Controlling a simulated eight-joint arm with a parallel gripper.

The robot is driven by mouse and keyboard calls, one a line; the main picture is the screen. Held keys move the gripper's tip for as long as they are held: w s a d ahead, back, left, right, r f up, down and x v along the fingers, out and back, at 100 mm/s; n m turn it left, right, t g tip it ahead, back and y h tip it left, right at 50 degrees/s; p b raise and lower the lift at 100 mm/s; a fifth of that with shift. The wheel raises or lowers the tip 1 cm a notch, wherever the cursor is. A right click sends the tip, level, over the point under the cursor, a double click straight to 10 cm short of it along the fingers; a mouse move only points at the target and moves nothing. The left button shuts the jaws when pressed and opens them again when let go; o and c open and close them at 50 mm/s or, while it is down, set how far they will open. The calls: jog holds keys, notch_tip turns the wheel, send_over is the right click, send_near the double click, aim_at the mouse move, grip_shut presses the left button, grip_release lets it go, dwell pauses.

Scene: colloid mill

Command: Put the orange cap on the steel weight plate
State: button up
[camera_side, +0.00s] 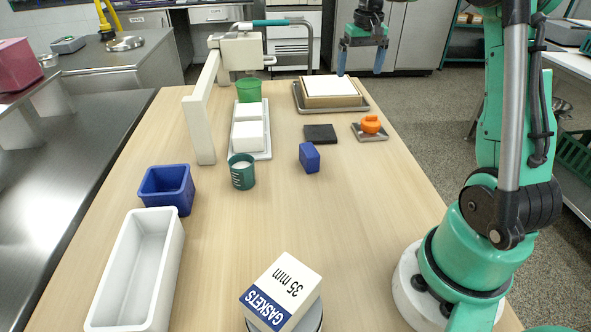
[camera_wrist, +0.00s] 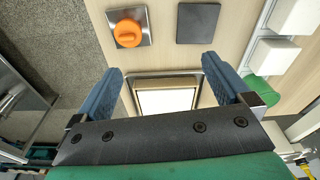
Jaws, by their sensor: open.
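The orange cap (camera_side: 370,124) sits on a square steel plate (camera_side: 372,138) at the right side of the table. My gripper (camera_side: 361,64) is open and empty, raised above the far end of the table, behind the plate in the side view. In the wrist view the cap and plate lie beyond my fingertips (camera_wrist: 160,70), towards the upper left. Nothing hides the cap.
A dark square plate (camera_side: 320,134) lies left of the cap. A tray with a framed white block (camera_side: 331,87) is behind. A blue block (camera_side: 309,158), green cup (camera_side: 242,172) and white boxes (camera_side: 248,136) stand left. The table's right-hand middle is clear.

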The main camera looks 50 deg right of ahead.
jog(key=a+r+n+t, duration=0.2)
jog(key=a+n+t, duration=0.15)
jog(key=a, duration=1.05)
jog(key=s+a+f+n+t, duration=0.1)
jog(key=s+a+f+n, duration=0.1)
jog(key=a, duration=0.4)
jog(key=s+a+f+n+t, duration=0.1)
jog(key=s+a+f+n, duration=0.1)
jog(key=a, duration=0.4)
jog(key=shift+s+a+f+t+y, duration=0.2)
jog(key=shift+s+f+t+y, duration=0.2)
jog(key=shift+s, duration=0.25)
